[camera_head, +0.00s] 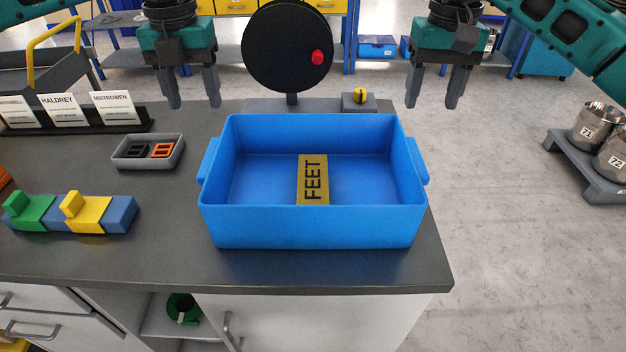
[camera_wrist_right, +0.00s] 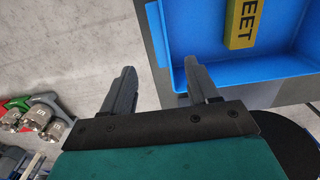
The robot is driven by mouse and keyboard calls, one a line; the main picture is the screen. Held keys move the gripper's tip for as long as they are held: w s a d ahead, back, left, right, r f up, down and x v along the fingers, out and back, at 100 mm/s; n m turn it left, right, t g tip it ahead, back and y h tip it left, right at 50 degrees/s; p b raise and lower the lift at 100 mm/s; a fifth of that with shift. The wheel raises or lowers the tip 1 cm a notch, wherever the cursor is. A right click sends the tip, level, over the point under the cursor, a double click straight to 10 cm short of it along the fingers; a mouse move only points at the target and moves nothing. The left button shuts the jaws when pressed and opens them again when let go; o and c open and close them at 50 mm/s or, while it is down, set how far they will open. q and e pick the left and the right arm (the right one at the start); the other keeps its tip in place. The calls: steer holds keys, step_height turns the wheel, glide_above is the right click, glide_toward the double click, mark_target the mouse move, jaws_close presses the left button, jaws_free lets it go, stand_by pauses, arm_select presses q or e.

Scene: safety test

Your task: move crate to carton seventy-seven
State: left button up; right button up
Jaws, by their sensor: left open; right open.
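A blue crate (camera_head: 310,230) with a handle on each side stands on the dark worktop. A yellow block marked FEET (camera_head: 313,180) lies inside it. In the right wrist view the crate (camera_wrist_right: 190,58) and the block (camera_wrist_right: 243,22) show at the upper right. My left gripper (camera_head: 197,103) is open and empty, above and behind the crate's left side. My right gripper (camera_head: 431,104) is open and empty, above and behind the crate's right side; its fingers also show in the right wrist view (camera_wrist_right: 158,90). Neither touches the crate. I see no carton marked seventy-seven.
A black disc with a red knob (camera_head: 288,47) stands behind the crate. Left on the worktop (camera_head: 130,262) are name cards (camera_head: 62,110), a small grey tray (camera_head: 148,163) and coloured blocks (camera_head: 68,214). Metal buckets marked 71 and 72 (camera_head: 590,130) sit on a low platform at right.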

mark_target(210, 155)
arm_select(q)
step_height(210, 155, down, 13)
steer(key=shift+r, duration=0.1)
arm_select(e)
step_height(210, 155, down, 13)
steer(key=shift+r, duration=0.1)
arm_select(q)
steer(key=shift+c, duration=0.3)
arm_select(e)
steer(key=shift+c, duration=0.3)
arm_select(q)
jaws_close()
arm_select(e)
jaws_close()
steer(key=shift+d, duration=0.1)
arm_select(q)
steer(key=shift+w+a, duration=0.1)
arm_select(e)
steer(key=shift+w, duration=0.1)
